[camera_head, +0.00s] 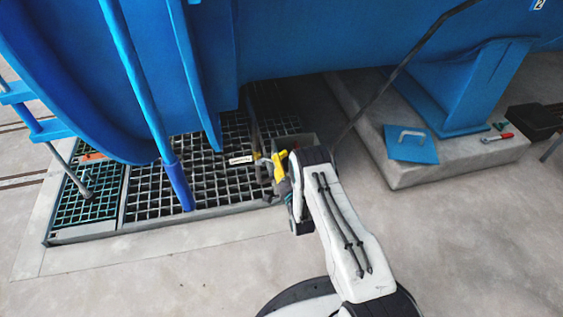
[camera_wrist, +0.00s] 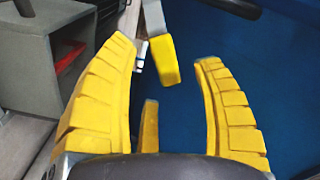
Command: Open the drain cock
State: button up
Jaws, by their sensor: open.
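The drain cock's lever, a grey bar with a yellow grip (camera_wrist: 163,62), shows at the top centre of the wrist view. My gripper (camera_wrist: 164,50) is open, its ribbed yellow fingers on either side of the grip's end. I see gaps on both sides, and no clear contact. A shorter yellow piece stands lower between the fingers, probably part of my gripper. In the head view my gripper (camera_head: 277,172) is beside the drain pipe (camera_head: 256,135) under the blue vessel. My arm and gripper partly hide the valve there, and its body is hard to make out.
A black floor grate (camera_head: 150,200) lies under the blue vessel (camera_head: 150,70). A small grey box (camera_wrist: 75,60) is close on the left in the wrist view. A concrete plinth (camera_head: 420,170) with a blue support is to the right. The front floor is clear.

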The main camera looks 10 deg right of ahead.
aim_at(282, 158)
jog(key=shift+w+b, duration=0.95)
jog(key=shift+w, duration=0.75)
jog(key=shift+c, duration=0.3)
grip_shut()
jog(key=shift+r, duration=0.15)
